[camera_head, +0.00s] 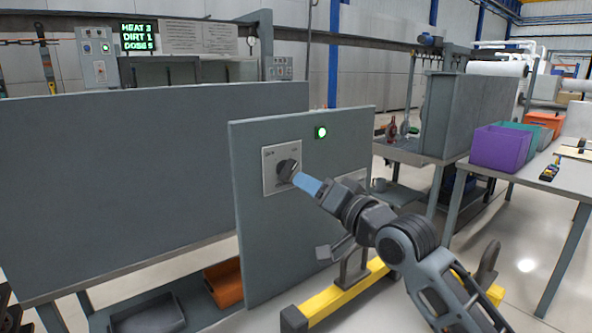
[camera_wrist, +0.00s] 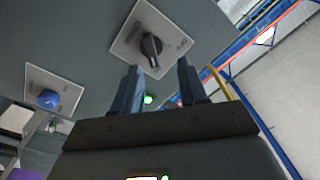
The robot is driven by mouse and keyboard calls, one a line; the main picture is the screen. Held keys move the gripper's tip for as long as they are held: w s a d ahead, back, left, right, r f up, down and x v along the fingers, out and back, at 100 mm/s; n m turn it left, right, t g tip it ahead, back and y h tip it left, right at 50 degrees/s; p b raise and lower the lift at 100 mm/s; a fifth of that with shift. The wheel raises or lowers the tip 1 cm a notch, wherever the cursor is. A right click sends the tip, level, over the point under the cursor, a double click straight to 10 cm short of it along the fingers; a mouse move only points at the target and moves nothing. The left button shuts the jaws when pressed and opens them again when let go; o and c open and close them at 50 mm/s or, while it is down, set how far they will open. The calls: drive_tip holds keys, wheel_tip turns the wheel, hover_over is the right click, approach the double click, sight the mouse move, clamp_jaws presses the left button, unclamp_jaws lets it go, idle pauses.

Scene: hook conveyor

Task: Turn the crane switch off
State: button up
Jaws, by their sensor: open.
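A dark rotary switch knob (camera_head: 287,168) sits on a light square plate (camera_head: 268,182) on the grey control panel (camera_head: 262,245). The plate's lettering is too small to read surely. A green lamp (camera_head: 321,132) on the panel is lit. My gripper (camera_head: 302,181) is open and empty, with its blue fingers pointing at the knob and close in front of it. In the wrist view the knob (camera_wrist: 151,47) shows just beyond and between the fingertips of my gripper (camera_wrist: 158,72). Whether the fingers touch it, I cannot tell.
A second plate (camera_wrist: 68,87) with a round blue button (camera_wrist: 48,98) is beside the switch, mostly hidden behind my gripper in the head view. A yellow floor frame (camera_head: 340,295) stands below the panel. Purple (camera_head: 500,147) and orange bins (camera_head: 544,122) stand on the right table.

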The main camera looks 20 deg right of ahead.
sight(292, 170)
drive_tip(key=w+p, duration=0.1)
drive_tip(key=w, duration=0.3)
drive_tip(key=w+p, duration=0.1)
drive_tip(key=w, duration=0.3)
drive_tip(key=shift+w+a+r, duration=0.2)
drive_tip(key=shift+w, duration=0.05)
clamp_jaws()
idle(0.4)
